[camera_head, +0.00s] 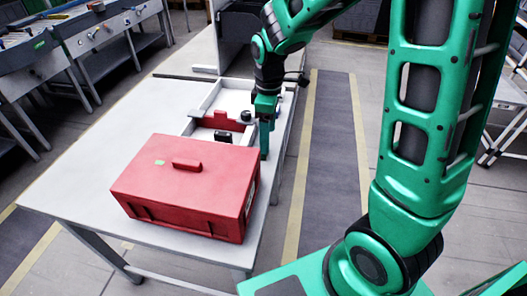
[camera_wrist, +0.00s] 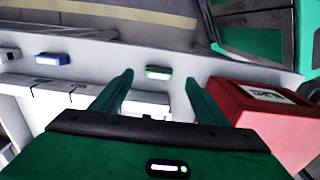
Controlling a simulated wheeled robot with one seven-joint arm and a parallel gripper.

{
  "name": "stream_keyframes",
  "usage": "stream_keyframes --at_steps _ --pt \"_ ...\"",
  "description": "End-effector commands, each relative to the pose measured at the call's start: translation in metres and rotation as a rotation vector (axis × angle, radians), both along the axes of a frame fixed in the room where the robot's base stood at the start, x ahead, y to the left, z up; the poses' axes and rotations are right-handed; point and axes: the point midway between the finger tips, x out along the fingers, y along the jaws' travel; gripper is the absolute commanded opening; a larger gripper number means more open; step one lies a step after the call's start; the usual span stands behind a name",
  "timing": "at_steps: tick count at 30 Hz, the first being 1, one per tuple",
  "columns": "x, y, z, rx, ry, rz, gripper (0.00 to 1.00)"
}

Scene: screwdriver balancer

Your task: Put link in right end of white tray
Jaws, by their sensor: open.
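My gripper (camera_head: 264,148) points down at the right edge of the table, just behind the red toolbox. In the wrist view its two green fingers (camera_wrist: 160,77) are spread apart with nothing held between them. A small green block with a pale top (camera_wrist: 158,73) shows between the fingertips, on the white table surface; I cannot tell whether it is the link. The white tray (camera_head: 210,96) lies behind the toolbox, to the left of my gripper. A white tray-like part (camera_wrist: 150,104) shows behind the fingers in the wrist view. No link can be made out for certain.
A closed red toolbox (camera_head: 165,185) stands on the front of the white table (camera_head: 75,180); it also shows at the right of the wrist view (camera_wrist: 265,120). A small blue block (camera_wrist: 52,59) lies at the left. A dark red piece (camera_head: 220,122) and black items sit around the tray.

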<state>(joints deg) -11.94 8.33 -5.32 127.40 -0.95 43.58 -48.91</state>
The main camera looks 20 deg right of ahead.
Motion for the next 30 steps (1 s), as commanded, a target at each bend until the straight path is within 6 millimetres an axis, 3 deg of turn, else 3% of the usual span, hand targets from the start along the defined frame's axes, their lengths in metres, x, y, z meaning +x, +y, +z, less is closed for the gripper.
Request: stream_keyframes --at_steps 12,21,27,30 --pt "0.005 0.005 -0.048 0.000 0.002 -0.001 0.67" --pt "0.006 0.005 -0.051 0.000 0.000 -0.001 0.67" --pt "0.006 0.005 -0.051 0.000 0.000 -0.001 0.24" --pt "0.006 0.005 -0.051 0.000 0.000 -0.001 0.20"
